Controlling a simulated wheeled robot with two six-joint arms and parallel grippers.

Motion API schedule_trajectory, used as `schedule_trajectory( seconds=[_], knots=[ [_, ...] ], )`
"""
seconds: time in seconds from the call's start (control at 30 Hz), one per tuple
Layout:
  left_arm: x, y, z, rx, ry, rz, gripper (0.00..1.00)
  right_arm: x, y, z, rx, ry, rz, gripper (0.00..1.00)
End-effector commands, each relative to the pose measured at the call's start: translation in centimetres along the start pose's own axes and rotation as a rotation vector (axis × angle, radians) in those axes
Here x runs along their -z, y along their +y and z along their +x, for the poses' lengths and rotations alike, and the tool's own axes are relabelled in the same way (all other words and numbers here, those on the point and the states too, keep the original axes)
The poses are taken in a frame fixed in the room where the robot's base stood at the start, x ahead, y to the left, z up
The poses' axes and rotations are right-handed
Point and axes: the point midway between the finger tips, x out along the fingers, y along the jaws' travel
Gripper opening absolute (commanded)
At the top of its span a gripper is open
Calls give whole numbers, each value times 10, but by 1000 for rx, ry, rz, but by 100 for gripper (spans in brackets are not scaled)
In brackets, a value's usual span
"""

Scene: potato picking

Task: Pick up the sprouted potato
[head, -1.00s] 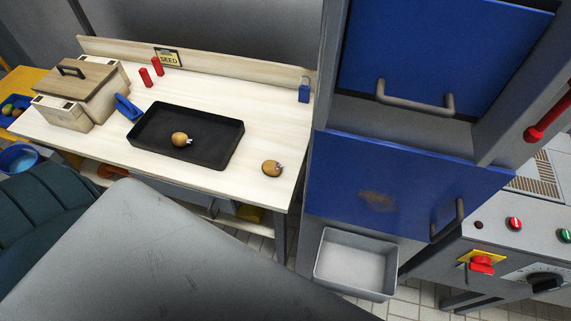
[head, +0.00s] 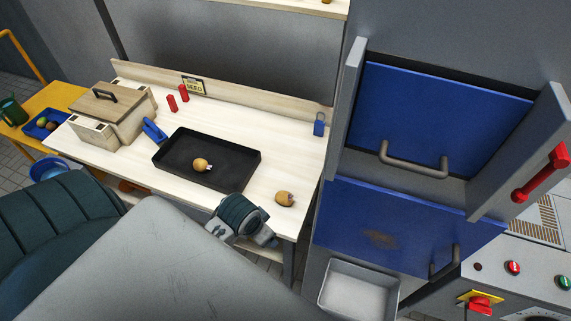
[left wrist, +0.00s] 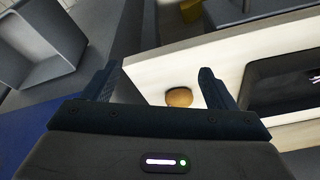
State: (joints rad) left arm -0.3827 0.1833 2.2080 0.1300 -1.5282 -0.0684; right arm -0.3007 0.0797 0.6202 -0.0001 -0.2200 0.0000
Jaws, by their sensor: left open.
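A brown potato with a small pale sprout-like tip (head: 201,164) lies in the black tray (head: 178,168) on the wooden bench. A second brown potato with a small purplish tip (head: 284,199) lies on the bare bench near its front right corner. It also shows in the left wrist view (left wrist: 179,97), beside one fingertip, where no sprout can be made out. My left gripper (left wrist: 160,70) is open and empty, apart from the potato. In the head view, part of my left arm and gripper is at the bench's front edge, left of and below the second potato. My right gripper is not in view.
A wooden lidded box (head: 107,117), red pieces (head: 172,104), a SEED sign (head: 194,85) and a blue padlock-like block (head: 319,123) stand on the bench. A blue-doored machine (head: 420,130) rises at right, with a grey bin (head: 358,292) below. The bench's right part is mostly clear.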

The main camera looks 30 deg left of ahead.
Motion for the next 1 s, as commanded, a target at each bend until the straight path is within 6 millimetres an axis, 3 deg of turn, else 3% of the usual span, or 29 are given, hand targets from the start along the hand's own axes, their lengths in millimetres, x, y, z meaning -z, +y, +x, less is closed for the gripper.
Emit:
schedule_trajectory(
  seconds=[0.13, 0.5, 0.67, 1.0],
  knots=[
    [32, -11, -5, -25, 2, 50, 79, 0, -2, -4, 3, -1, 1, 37],
    [115, -52, 5, -97, -6, 150, 79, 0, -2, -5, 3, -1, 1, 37],
    [127, -58, 9, -112, -9, 161, 79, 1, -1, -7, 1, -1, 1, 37],
    [127, -54, 56, -113, -10, 161, 79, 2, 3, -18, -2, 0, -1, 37]
  ],
)
